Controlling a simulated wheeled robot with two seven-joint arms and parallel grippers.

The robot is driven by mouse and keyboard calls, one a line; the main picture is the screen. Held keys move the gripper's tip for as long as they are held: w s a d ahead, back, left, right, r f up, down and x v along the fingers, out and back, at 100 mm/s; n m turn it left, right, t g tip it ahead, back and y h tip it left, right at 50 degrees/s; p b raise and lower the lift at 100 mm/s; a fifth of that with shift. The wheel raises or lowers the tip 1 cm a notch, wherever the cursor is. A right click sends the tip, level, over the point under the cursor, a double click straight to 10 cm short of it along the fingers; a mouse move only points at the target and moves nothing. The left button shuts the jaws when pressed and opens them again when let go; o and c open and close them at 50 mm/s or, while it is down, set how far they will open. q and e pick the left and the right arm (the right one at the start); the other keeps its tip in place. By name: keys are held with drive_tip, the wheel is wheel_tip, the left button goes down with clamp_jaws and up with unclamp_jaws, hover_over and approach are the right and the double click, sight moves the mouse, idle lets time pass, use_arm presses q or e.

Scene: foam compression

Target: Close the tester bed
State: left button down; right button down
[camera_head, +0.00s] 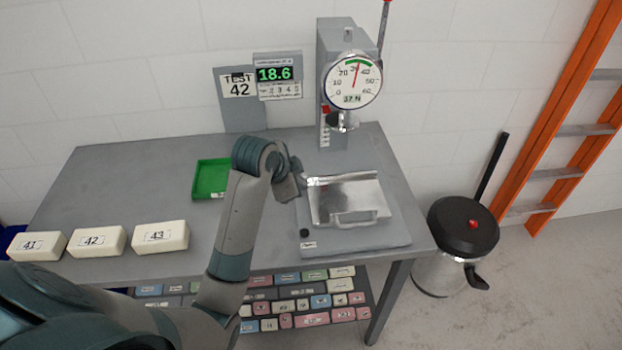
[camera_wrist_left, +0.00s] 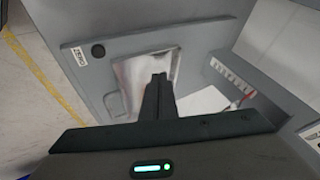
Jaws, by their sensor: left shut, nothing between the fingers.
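The tester bed is a shiny silver plate with a handle (camera_head: 347,202) on a grey base board (camera_head: 375,238) at the right of the table. Its handle (camera_head: 355,216) faces the table's front edge. The plate also shows in the left wrist view (camera_wrist_left: 134,72), just beyond my fingers. My left gripper (camera_head: 299,184) is shut and empty at the left edge of the plate. Its fingers point toward the plate in the left wrist view (camera_wrist_left: 158,82). I cannot tell whether they touch it. My right gripper is out of view.
The press with a round dial (camera_head: 353,80) stands behind the bed. A green tray (camera_head: 211,179) lies left of my forearm. White blocks 41 (camera_head: 37,246), 42 (camera_head: 97,241) and 43 (camera_head: 160,236) line the front left. A black-lidded bin (camera_head: 463,228) stands right of the table.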

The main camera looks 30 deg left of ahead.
use_arm(q)
drive_tip(key=p, duration=0.3)
approach(316, 182)
drive_tip(key=d+f, duration=0.1)
drive_tip(key=s+d+f, duration=0.1)
drive_tip(key=f, duration=0.1)
drive_tip(key=shift+d+f, duration=0.1)
drive_tip(key=shift+d, duration=0.2)
drive_tip(key=shift+w+a+f+p, duration=0.1)
drive_tip(key=shift+w+a+p, duration=0.25)
drive_tip(key=shift+w, duration=0.25)
drive_tip(key=shift+w+a+f+p, duration=0.1)
drive_tip(key=shift+w+a+p, duration=0.25)
drive_tip(key=shift+w, duration=0.25)
drive_tip(key=shift+w+a+f+p, duration=0.25)
drive_tip(key=shift+w+a, duration=0.2)
drive_tip(key=shift+w, duration=0.25)
